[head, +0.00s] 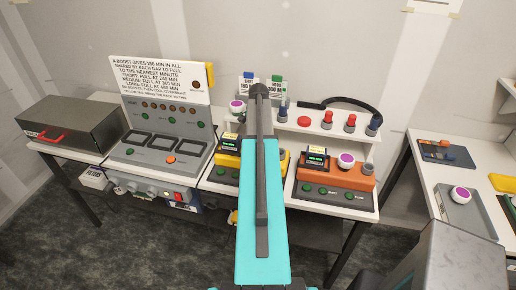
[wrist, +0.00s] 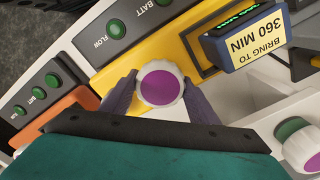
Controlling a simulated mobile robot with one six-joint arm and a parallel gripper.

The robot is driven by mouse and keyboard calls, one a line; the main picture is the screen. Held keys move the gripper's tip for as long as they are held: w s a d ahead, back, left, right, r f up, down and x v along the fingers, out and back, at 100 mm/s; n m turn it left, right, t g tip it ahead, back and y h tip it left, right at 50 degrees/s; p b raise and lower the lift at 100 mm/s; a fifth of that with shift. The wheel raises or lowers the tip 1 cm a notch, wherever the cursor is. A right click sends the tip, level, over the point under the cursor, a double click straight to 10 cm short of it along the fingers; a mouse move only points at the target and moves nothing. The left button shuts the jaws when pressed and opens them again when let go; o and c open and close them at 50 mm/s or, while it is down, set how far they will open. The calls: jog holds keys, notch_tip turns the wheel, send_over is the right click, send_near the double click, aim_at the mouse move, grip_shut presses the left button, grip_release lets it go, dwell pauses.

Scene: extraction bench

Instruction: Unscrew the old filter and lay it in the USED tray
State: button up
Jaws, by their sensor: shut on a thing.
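In the wrist view my gripper (wrist: 159,98) has its two dark fingers closed on either side of a round white filter with a purple top (wrist: 158,84). This filter sits at the yellow unit (wrist: 196,25), upright as far as I can tell. In the head view my arm hides the gripper and this filter, and the yellow unit (head: 228,160) shows partly. Another purple-topped filter (head: 347,160) is on the orange unit (head: 338,183). I cannot read a USED label; a grey tray (head: 452,217) on the right table holds a purple-topped piece (head: 461,194).
A further purple-topped piece (head: 237,105) stands at the back of the bench; a similar one (wrist: 310,153) shows in the wrist view. A display reading "BRING TO 360 MIN" (wrist: 246,38) rises close to the held filter. A button console (head: 158,140) stands left.

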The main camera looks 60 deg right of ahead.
jog(key=n, duration=0.5)
jog(key=shift+s+a, duration=0.1)
jog(key=shift+s, duration=0.05)
jog(key=n, duration=1)
jog(key=shift+n, duration=0.3)
jog(key=n, duration=0.5)
jog(key=o, duration=1.2)
jog(key=shift+r, duration=0.1)
